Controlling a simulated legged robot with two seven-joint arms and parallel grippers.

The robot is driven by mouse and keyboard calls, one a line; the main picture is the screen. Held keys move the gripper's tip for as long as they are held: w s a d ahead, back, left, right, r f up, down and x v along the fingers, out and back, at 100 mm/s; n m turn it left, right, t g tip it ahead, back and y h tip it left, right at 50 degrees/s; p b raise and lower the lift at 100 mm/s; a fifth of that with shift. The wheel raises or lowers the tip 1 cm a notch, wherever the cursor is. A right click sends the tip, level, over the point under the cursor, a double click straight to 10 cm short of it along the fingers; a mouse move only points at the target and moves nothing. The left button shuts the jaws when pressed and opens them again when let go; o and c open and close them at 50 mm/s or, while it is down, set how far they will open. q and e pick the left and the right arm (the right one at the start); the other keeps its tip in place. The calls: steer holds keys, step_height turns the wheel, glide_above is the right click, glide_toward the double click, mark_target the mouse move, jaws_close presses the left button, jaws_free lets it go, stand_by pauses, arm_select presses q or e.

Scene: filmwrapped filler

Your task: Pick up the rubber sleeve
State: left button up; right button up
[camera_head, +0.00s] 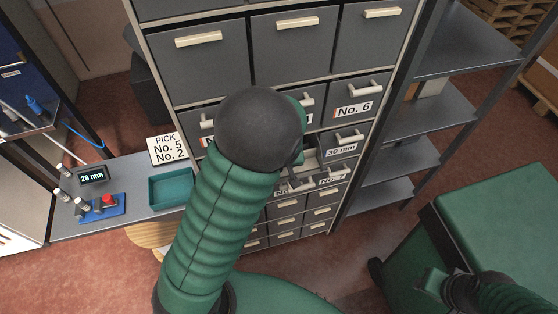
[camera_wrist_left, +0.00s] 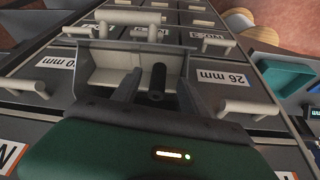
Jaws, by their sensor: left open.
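The rubber sleeve (camera_wrist_left: 157,82) is a short black tube with a hole in its near end. In the left wrist view it is inside a pulled-out drawer (camera_wrist_left: 105,78) with a pale interior. My left gripper (camera_wrist_left: 160,87) is open, with one grey finger on each side of the sleeve; I cannot tell whether they touch it.
The grey drawer cabinet (camera_head: 201,65) has closed drawers with protruding handles around the open one. A shelf at left holds a teal tray (camera_head: 171,188), a "PICK No. 5 No. 2" sign (camera_head: 168,149) and a "28 mm" display (camera_head: 92,176). Metal shelving (camera_head: 392,152) stands to the right.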

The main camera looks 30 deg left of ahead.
arm_select(q)
steer(key=shift+w+a+f+p, duration=0.25)
steer(key=shift+w+a+p, duration=0.65)
steer(key=shift+w, duration=0.25)
steer(key=shift+w+f, duration=0.1)
steer(key=shift+f, duration=0.1)
steer(key=shift+a, duration=0.15)
steer(key=c, duration=0.5)
jaws_close()
